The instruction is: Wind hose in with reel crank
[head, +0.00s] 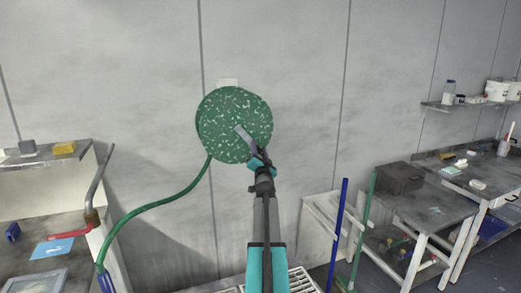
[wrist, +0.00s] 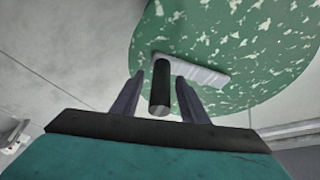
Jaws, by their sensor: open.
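The hose reel is a round green disc with pale speckles (head: 222,108), fixed to the wall in the middle of the head view. It fills the top of the wrist view (wrist: 230,25). Its crank has a grey flat arm (wrist: 200,72) and a dark cylindrical handle (wrist: 160,88). My gripper (wrist: 161,85) is open, with one finger on each side of the handle; I cannot tell whether they touch it. In the head view my gripper (head: 257,158) is in front of the reel's lower right part. The green hose (head: 150,207) hangs from the reel's lower left and curves down to the left.
On the right stand blue (head: 338,230) and green poles (head: 364,225), a cluttered bench (head: 425,212) and a wall shelf (head: 465,105).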

